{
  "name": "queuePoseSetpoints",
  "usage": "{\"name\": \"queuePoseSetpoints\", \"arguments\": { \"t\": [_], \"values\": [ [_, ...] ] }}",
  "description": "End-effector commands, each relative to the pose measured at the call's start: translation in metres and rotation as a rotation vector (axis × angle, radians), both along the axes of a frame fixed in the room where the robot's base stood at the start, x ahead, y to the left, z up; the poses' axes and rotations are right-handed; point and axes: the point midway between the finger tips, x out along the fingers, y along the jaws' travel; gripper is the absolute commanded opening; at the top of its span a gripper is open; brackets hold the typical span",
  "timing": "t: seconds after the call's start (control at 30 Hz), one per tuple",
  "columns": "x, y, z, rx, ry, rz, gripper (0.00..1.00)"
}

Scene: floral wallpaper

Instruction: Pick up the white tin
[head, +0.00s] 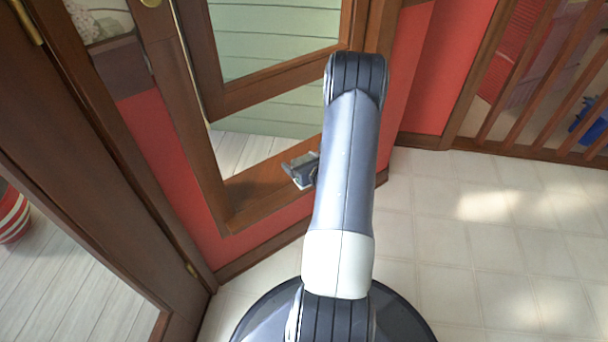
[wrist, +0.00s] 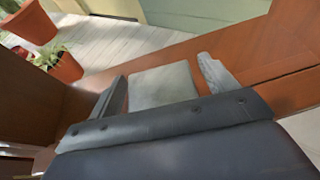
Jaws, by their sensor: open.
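A pale grey-white, box-like thing, which looks like the white tin (wrist: 162,86), rests on the brown wooden ledge in the wrist view. My gripper (wrist: 160,76) is open, with one finger on each side of it. A gap shows beside the left finger; the right finger is close, and I cannot tell if it touches. The lower part of the tin is hidden behind my gripper's body. In the head view my gripper (head: 301,168) is small and low over the ledge, partly behind my arm, and the tin cannot be told apart clearly there.
The wooden ledge (head: 262,190) runs below a window frame (head: 205,60) on a red wall. A brown door (head: 85,130) stands at the left. Potted plants (wrist: 62,66) stand beyond the glass. The tiled floor (head: 470,260) is clear at the right, up to a wooden railing (head: 520,70).

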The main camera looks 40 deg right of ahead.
Motion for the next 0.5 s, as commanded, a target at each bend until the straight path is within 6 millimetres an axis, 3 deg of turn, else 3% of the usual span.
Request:
{"name": "queuePoseSetpoints", "arguments": {
  "t": [0.23,0.5],
  "values": [
    [0.0016,-0.0006,-0.0001,0.001,0.0,-0.001,0.8],
    [0.0015,-0.0005,0.0,-0.001,-0.001,-0.001,0.58]
  ]
}}
